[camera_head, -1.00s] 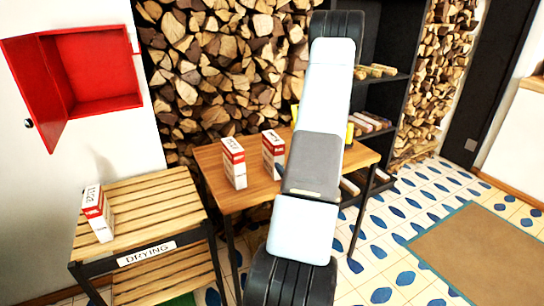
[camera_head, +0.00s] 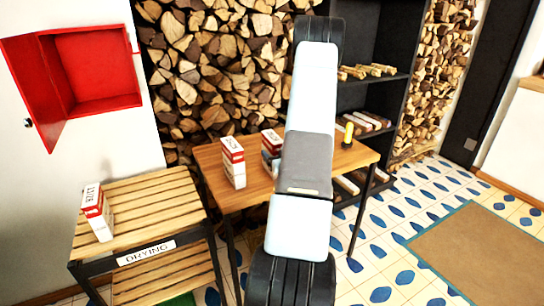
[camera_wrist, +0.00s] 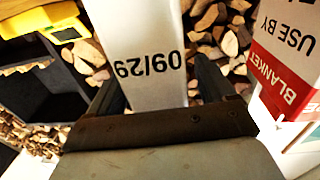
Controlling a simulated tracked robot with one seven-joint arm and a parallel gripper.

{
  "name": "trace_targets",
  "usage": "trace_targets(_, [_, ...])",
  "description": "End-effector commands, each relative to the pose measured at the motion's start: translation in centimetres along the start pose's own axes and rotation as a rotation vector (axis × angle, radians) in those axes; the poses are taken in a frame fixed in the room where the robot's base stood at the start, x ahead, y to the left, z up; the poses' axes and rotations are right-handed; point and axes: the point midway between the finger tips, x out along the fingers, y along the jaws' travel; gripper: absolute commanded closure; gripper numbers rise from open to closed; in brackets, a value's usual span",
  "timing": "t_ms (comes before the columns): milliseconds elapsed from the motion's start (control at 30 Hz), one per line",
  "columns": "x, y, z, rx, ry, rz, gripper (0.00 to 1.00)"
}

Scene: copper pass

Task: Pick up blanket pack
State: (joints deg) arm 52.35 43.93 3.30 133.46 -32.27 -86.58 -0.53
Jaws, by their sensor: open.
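Three red-and-white box packs show in the head view. One (camera_head: 233,163) stands on the wooden table's left part, and one (camera_head: 270,141) stands to its right, partly hidden by my arm. The third (camera_head: 97,213) stands on the slatted rack. In the wrist view, a white pack face (camera_wrist: 148,50) marked "09/29", upside down, lies between the spread fingers of my gripper (camera_wrist: 156,76). It appears to be the table's right pack. A pack (camera_wrist: 283,60) lettered "BLANKET" and "USE BY" is just right of the jaws. Contact with the fingers cannot be told.
The wooden table (camera_head: 211,160) stands before stacked firewood. The slatted rack (camera_head: 150,211) has a "DRYING" sign. A yellow object (camera_head: 348,134) is on the table's right; it also shows in the wrist view (camera_wrist: 40,20). A dark shelf (camera_head: 385,92) stands behind.

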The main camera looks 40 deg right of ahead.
Motion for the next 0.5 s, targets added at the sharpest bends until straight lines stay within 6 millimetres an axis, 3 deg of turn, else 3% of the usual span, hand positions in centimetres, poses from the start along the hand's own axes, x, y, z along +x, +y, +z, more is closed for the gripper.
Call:
trace_targets(100, [1.03,0.01,-0.02,0.0,0.0,0.001,0.17])
trace_targets(333, [1.12,0.01,-0.02,0.0,-0.001,0.001,0.18])
trace_targets(500, [1.11,0.0,-0.02,0.0,-0.001,0.001,0.34])
